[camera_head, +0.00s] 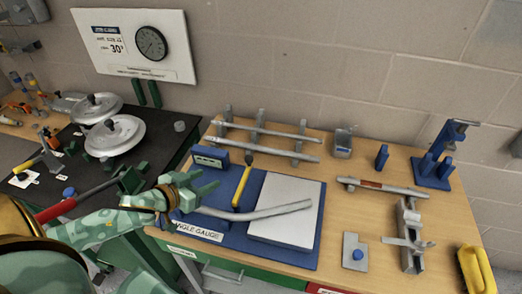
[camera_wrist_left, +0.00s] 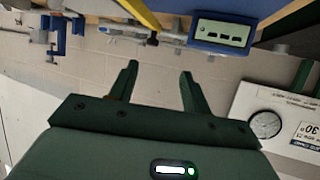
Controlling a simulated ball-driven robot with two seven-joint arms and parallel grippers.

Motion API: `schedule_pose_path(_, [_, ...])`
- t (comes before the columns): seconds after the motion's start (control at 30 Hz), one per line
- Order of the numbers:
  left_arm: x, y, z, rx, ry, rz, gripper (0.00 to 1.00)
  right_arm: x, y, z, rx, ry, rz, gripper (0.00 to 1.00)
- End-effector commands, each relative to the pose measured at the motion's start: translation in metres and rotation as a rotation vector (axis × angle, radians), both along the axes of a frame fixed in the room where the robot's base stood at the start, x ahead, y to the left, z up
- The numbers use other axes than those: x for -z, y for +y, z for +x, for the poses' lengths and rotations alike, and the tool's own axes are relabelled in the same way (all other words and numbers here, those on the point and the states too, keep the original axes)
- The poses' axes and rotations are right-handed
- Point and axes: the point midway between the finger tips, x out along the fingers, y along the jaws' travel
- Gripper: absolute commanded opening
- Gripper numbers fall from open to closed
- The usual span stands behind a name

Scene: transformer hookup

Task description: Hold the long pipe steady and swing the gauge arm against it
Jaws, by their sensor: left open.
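A long grey bent pipe (camera_head: 265,211) lies across the blue angle gauge base (camera_head: 215,222) and its white plate (camera_head: 287,190). The yellow gauge arm (camera_head: 242,187) stands between the blue display block (camera_head: 210,157) and the plate, apart from the pipe's right part. My left gripper (camera_head: 207,181) is open and empty over the gauge's left side, just above the pipe's left end. In the left wrist view my open fingers (camera_wrist_left: 159,76) have nothing between them. The yellow arm (camera_wrist_left: 139,12) and display block (camera_wrist_left: 222,33) show beyond them. My right gripper is not in view.
Straight pipes (camera_head: 265,131) rest on a rack at the back. A clamp stand (camera_head: 410,236), a blue fixture (camera_head: 437,160) and a yellow tool (camera_head: 476,269) stand at right. White discs (camera_head: 115,135) stand on the dark bench at left. A gauge panel (camera_head: 135,45) hangs on the wall.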

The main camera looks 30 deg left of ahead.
Motion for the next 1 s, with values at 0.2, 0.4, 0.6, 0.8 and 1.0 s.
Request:
schedule_pose_path(0.2, [-0.008,-0.010,0.012,0.018,-0.019,-0.017,0.48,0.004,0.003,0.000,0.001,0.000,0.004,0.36])
schedule_pose_path(0.4, [0.007,-0.014,0.047,0.017,-0.020,-0.015,0.48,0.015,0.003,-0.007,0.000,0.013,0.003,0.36])
schedule_pose_path(0.6, [0.025,-0.021,0.089,0.015,-0.019,-0.016,0.48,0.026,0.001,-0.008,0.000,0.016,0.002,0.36])
schedule_pose_path(0.8, [0.040,-0.026,0.125,0.016,-0.018,-0.015,0.48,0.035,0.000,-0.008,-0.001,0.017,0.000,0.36])
schedule_pose_path(1.0, [0.049,-0.030,0.145,0.017,-0.016,-0.017,0.48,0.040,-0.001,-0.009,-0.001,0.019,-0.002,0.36])
